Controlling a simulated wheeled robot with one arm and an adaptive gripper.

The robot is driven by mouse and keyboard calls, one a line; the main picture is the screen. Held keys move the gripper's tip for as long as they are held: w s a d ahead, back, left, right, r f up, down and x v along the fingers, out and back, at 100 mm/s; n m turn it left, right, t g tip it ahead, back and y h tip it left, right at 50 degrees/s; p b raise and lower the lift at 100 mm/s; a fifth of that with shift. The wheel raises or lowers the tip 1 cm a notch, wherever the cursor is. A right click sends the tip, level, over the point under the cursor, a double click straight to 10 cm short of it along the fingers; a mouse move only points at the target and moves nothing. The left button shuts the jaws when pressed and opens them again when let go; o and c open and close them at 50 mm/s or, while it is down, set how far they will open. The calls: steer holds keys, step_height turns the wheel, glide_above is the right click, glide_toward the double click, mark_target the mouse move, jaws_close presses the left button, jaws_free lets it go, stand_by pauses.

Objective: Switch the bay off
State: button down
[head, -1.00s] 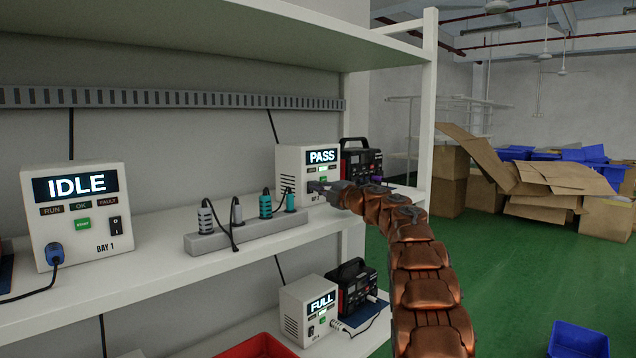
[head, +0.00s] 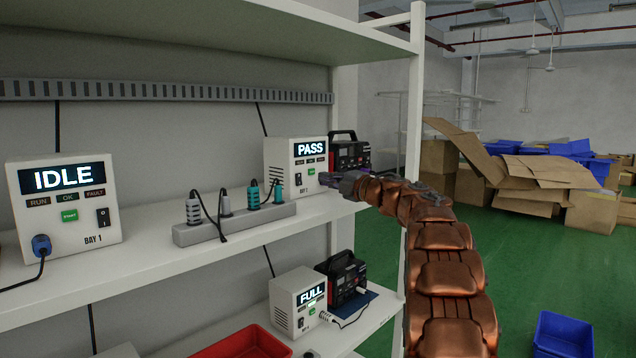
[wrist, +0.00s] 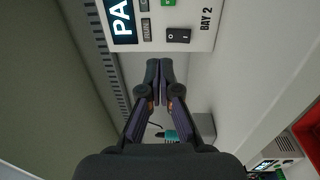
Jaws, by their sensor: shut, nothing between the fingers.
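A white bay unit (head: 279,160) on the shelf at the back right shows PASS on its screen. In the wrist view its front panel (wrist: 196,46) is labelled BAY 2 and carries a black rocker switch (wrist: 178,36) with I and O marks. My gripper (head: 325,179) is shut and empty, just in front of the unit's lower right side. In the wrist view my closed fingertips (wrist: 159,64) point at the panel, a little below the switch in the picture. They look apart from the switch, with a small gap. Which side of the rocker is pressed I cannot tell.
A unit labelled BAY 1 (head: 62,205) showing IDLE stands at the left. A power strip (head: 236,223) with several plugs lies on the shelf between. A black device (head: 350,152) stands beside BAY 2.

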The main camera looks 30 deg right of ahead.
steer(key=shift+r+b+v, duration=0.2)
steer(key=shift+v, duration=1.1)
steer(key=shift+r+b+v, duration=0.2)
steer(key=shift+r+v, duration=0.05)
steer(key=shift+v, duration=1.05)
step_height(320, 180, up, 5)
steer(key=a+m+t+h+p, duration=0.1)
steer(key=a+m+h, duration=0.1)
steer(key=m+h, duration=0.75)
steer(key=s+a+f+m+g+p, duration=0.1)
steer(key=s+a+f+m+g, duration=0.6)
steer(key=s+f, duration=0.4)
steer(key=s+a+f+m+g+p, duration=0.2)
steer(key=s+a+f+m+g, duration=0.25)
steer(key=s+a+f, duration=0.65)
steer(key=s+a+f+g+y, duration=0.1)
steer(key=s+a+f+g, duration=0.2)
steer(key=s, duration=0.6)
steer(key=s+a+f+g+y, duration=0.2)
steer(key=s+a+f+g, duration=0.1)
steer(key=s+a+f, duration=0.3)
steer(key=s+a+f+g+y, duration=0.2)
steer(key=s+a+f, duration=0.3)
steer(key=s, duration=0.6)
steer(key=shift+s+a+f+g+p, duration=0.15)
steer(key=shift+s+a+g+p, duration=0.25)
steer(key=shift+a+g, duration=0.5)
